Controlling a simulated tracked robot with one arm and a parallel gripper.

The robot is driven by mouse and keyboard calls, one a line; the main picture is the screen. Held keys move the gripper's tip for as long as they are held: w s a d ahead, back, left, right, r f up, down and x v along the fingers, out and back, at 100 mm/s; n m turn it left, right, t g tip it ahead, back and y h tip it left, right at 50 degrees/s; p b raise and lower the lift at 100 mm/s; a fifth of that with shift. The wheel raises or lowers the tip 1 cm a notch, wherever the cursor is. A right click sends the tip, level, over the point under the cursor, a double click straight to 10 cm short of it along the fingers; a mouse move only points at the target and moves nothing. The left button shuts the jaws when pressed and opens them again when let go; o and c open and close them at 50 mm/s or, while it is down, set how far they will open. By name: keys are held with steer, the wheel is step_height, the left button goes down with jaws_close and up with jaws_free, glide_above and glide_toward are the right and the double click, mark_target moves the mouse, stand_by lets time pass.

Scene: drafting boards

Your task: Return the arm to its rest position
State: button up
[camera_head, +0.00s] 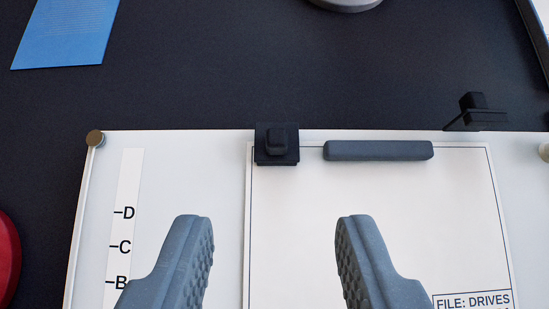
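My gripper (274,235) is in the lower middle of the view. Its two grey fingers stand wide apart, with nothing between them but the white sheet (290,215) beneath. The sheet has a thin black border and a box at its lower right reading "FILE: DRIVES". It lies on a white drafting board (215,150). The rest of my arm is out of view.
A black clip block (277,143) and a dark grey bar (378,150) sit at the board's top edge. A black bracket (476,112) stands to the right. A lettered strip (126,190), blue sheet (68,32) and red object (6,258) are left. Dark surface behind is mostly clear.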

steer(key=w+d+r+t+y, duration=0.1)
steer(key=w+d+r+t, duration=0.15)
steer(key=r, duration=1.45)
steer(key=w+d+r+t+y, duration=0.1)
steer(key=d+r, duration=0.3)
steer(key=r, duration=1.2)
steer(key=s+d+r+t, duration=0.1)
steer(key=s+d+r, duration=0.2)
steer(key=r, duration=0.5)
steer(key=s+d+r+t+h, duration=0.1)
steer(key=s+d+r, duration=0.3)
steer(key=r, duration=0.4)
steer(key=s+d+r+t, duration=0.1)
steer(key=s+d+r, duration=0.3)
steer(key=r, duration=0.4)
steer(key=shift+s+d+r+h, duration=0.15)
steer(key=shift+d+h, duration=0.15)
steer(key=shift+d, duration=0.55)
